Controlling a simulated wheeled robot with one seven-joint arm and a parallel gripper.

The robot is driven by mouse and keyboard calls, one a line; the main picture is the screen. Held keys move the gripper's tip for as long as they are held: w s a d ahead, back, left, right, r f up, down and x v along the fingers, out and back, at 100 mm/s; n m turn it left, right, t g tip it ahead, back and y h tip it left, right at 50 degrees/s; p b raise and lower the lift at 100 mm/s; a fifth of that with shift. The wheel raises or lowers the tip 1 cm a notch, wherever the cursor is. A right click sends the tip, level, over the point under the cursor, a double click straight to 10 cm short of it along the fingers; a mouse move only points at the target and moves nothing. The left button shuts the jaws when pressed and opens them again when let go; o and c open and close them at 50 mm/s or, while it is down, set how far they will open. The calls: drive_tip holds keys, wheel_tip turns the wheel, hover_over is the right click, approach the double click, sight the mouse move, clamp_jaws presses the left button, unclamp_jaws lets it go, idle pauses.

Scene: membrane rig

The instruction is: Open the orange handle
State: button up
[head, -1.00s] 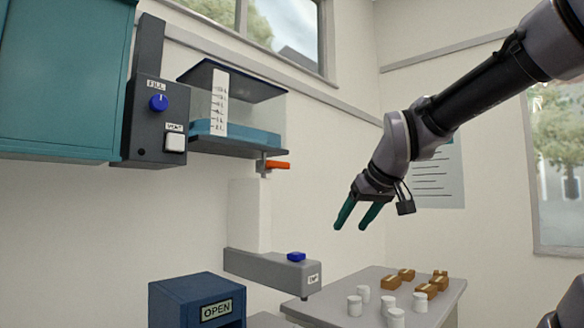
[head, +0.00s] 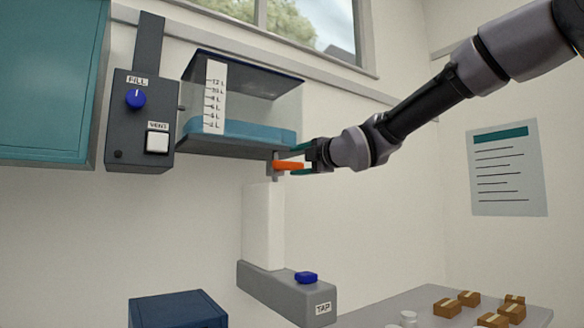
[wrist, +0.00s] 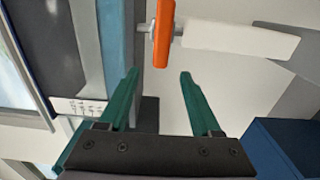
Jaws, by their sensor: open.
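The orange handle (head: 288,165) sits on a small grey valve under the right end of the clear tank (head: 243,106), which holds blue liquid. In the head view the handle lies level and points right. My gripper (head: 300,160) has its teal fingers open at the handle, with the handle overlapping them in the picture. In the wrist view the orange handle (wrist: 164,35) shows upright ahead of the fingers, its near end level with the gap between the open tips (wrist: 160,72). No finger is closed on it, and I cannot tell whether either touches it.
A dark panel with a blue FILL knob (head: 135,99) and a white VENT button (head: 157,142) hangs left of the tank. Below are a grey TAP arm (head: 290,290) with a blue button and a blue box (head: 178,310). Several brown blocks (head: 470,298) lie on the table.

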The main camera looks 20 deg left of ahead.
sight(281, 165)
drive_tip(key=x, duration=0.9)
drive_tip(key=shift+w+a, duration=0.25)
drive_tip(key=shift+w, duration=0.1)
clamp_jaws()
